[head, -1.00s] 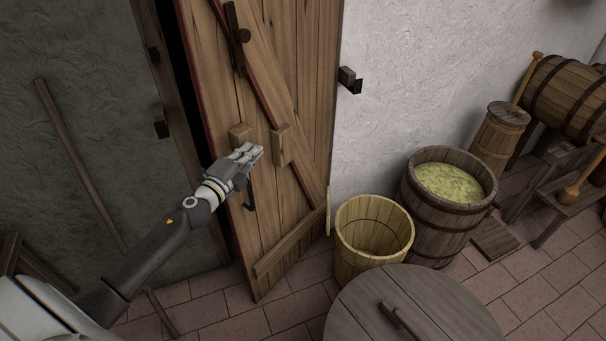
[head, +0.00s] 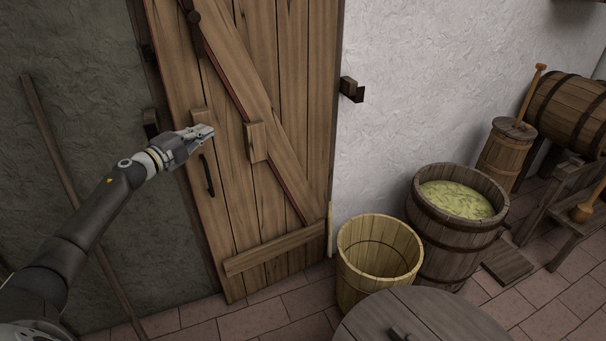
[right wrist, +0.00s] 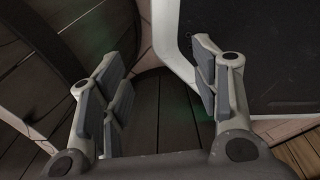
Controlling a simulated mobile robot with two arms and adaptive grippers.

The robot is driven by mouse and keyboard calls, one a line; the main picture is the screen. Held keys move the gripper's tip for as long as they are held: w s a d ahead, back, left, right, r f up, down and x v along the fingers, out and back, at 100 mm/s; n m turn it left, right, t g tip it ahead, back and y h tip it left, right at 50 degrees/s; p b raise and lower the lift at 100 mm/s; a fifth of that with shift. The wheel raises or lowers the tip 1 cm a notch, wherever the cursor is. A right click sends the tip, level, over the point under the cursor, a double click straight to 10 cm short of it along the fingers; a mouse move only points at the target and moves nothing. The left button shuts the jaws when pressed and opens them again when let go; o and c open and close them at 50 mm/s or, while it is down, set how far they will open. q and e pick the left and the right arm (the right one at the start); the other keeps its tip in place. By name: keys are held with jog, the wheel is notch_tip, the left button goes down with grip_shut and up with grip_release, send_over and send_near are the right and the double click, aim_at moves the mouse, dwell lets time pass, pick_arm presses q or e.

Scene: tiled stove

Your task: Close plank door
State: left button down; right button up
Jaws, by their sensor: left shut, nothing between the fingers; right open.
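The plank door (head: 285,110) is brown wood with a diagonal brace. In the head view its left edge lies against the frame, with no dark gap showing there. A dark pull handle (head: 206,176) hangs on its left side. A wooden latch block (head: 255,141) sits on the planks. My left gripper (head: 207,131) is shut and empty, just above the handle in front of the door's left part; whether it touches the wood I cannot tell. My right gripper (right wrist: 160,85) is open and empty in the right wrist view, over dark planks, away from the door.
An empty light bucket (head: 350,250) stands right of the door's foot. A barrel with yellow-green contents (head: 440,235) stands beside it. A round wooden top (head: 440,315) is in front. Tiled floor (head: 270,318) lies free before the door.

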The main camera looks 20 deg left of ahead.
pick_arm(q)
jog(key=shift+w+a, duration=0.2)
jog(key=shift+a, duration=0.2)
jog(key=shift+d, duration=0.1)
dwell(0.5)
